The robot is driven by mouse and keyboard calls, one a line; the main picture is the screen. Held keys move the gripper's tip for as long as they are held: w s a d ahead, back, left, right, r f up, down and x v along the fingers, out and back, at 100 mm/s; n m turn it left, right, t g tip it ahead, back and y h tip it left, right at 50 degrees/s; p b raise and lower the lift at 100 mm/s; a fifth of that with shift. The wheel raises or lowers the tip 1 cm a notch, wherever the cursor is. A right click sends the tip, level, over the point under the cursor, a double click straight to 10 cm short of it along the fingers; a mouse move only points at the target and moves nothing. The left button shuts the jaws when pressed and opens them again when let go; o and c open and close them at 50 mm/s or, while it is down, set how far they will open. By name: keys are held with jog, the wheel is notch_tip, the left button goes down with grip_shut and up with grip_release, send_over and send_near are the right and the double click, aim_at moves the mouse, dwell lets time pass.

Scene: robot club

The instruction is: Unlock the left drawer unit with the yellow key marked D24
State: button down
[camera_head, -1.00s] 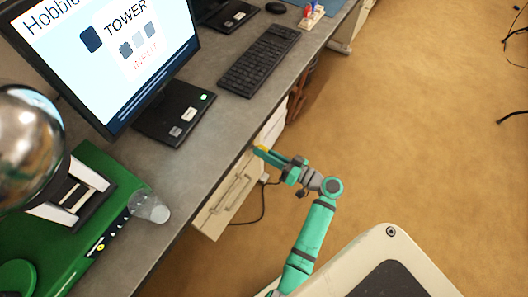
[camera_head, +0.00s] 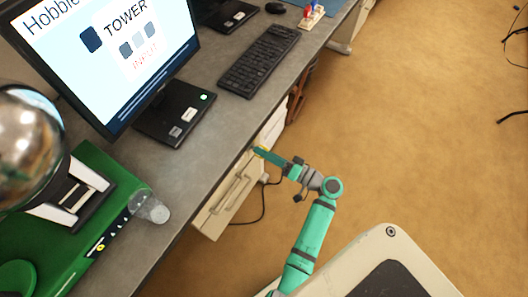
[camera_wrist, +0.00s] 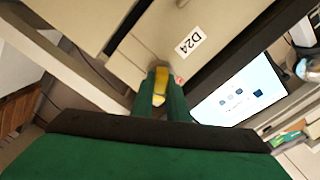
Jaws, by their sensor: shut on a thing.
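The drawer unit (camera_head: 222,208) is cream-coloured and stands under the desk, its front partly covered by the desk edge in the head view. In the wrist view its front (camera_wrist: 140,55) carries a white label reading D24 (camera_wrist: 189,41). My gripper (camera_wrist: 160,100) is shut on the yellow key (camera_wrist: 160,84), with a dark green finger on each side. The key points at the drawer front, close to the label. Its tip is hidden, so I cannot tell how deep it sits in the lock. In the head view my gripper (camera_head: 262,153) is at the unit's upper right end.
The grey desk (camera_head: 205,140) overhangs the unit and bears a monitor (camera_head: 110,50), a keyboard (camera_head: 258,60), a clear cup (camera_head: 148,206) and a green machine (camera_head: 100,180). A black cable (camera_head: 263,205) hangs beside the unit. The brown floor (camera_head: 400,150) to the right is open.

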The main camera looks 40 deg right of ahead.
jog(key=shift+m, duration=1.3)
jog(key=c, duration=1.1)
grip_release()
jog(key=shift+v, duration=4.5)
